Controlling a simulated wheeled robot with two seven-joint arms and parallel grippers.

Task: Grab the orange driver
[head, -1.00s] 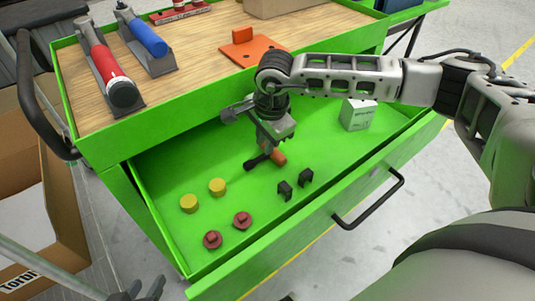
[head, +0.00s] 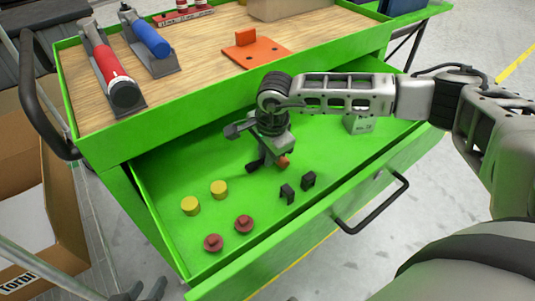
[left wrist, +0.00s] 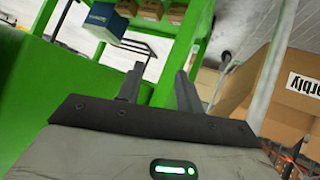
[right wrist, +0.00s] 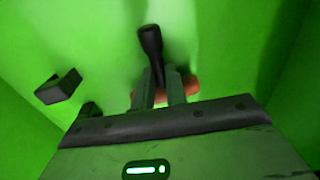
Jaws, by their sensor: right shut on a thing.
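The orange driver (head: 284,162) is in the open green drawer, with an orange part and a black end. My right gripper (head: 271,161) reaches down from above, and its fingers are shut on the driver. In the right wrist view the driver's black end (right wrist: 151,45) sticks out past the fingers (right wrist: 160,85), and orange shows beside and behind them. Its middle is hidden by the fingers. I cannot tell whether it touches the drawer floor. My left gripper (head: 140,291) is low at the left, outside the drawer; its fingers (left wrist: 158,88) are apart and empty.
The drawer also holds yellow caps (head: 190,206), red knobs (head: 213,243), black clips (head: 287,194) and a pale box (head: 359,122). The cart top (head: 207,45) overhangs the drawer's back and carries tools and an orange bracket (head: 254,50). A cardboard box (head: 48,215) stands at the left.

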